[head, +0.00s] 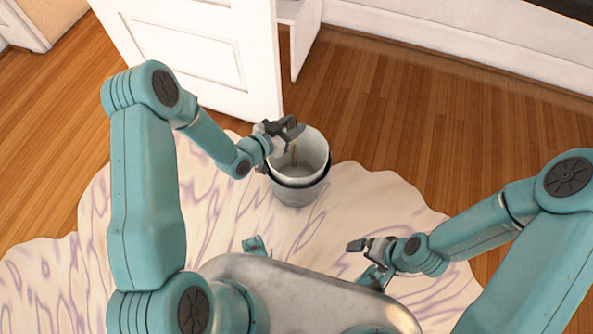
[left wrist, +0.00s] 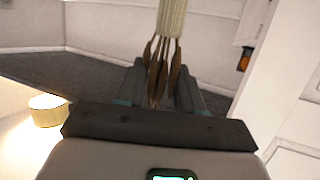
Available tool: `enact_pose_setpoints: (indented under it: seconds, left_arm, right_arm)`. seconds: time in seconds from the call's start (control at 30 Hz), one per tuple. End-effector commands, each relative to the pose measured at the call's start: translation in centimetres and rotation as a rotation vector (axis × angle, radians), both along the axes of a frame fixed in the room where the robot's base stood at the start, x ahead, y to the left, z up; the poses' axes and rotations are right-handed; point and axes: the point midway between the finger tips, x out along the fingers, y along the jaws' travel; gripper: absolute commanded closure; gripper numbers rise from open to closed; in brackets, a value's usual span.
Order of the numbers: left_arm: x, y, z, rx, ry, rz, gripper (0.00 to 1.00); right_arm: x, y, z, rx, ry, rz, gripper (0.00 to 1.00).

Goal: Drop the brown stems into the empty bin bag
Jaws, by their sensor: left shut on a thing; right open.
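My left gripper (head: 285,128) is over the back left of the rim of the round bin. In the left wrist view its fingers (left wrist: 160,78) are shut on the brown stems (left wrist: 157,62), a thin dark bunch with a pale ribbed part beyond it. In the head view the stems are mostly hidden by the gripper; a thin brownish streak shows against the bin's inside. The bin has a pale bin bag (head: 318,146) lining it, and its inside looks empty. My right gripper (head: 362,246) is open and empty, low at the right, away from the bin.
The grey bin (head: 296,197) stands on a pale, wavy-edged rug (head: 370,190). A white open door (head: 205,50) stands close behind and left of it. Wooden floor (head: 440,130) is clear to the right. A yellowish round container (left wrist: 47,112) shows in the left wrist view.

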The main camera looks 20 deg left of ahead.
Motion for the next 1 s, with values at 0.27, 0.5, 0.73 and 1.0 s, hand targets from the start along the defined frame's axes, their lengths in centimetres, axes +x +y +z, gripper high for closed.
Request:
enact_pose_setpoints:
  seconds: [0.27, 0.5, 0.73, 1.0]
  left_arm:
    - [0.0, 0.0, -0.9, 0.000, 0.000, 0.000, 1.00]
    - [0.0, 0.0, -0.9, 0.000, 0.000, 0.000, 0.34]
    - [-0.1, 0.0, -0.9, 0.000, 0.000, 0.001, 0.34]
    - [-3.6, 2.0, 0.6, 0.000, 0.003, 0.006, 0.34]
  right_arm:
    - [0.2, -0.1, -0.5, -0.002, -0.002, -0.005, 0.00]
    - [0.2, -0.1, -0.4, -0.001, -0.002, -0.005, 0.00]
    - [0.1, -0.1, -0.4, -0.001, -0.003, -0.004, 0.00]
    - [-0.1, 0.1, 0.9, 0.000, 0.001, 0.005, 0.00]
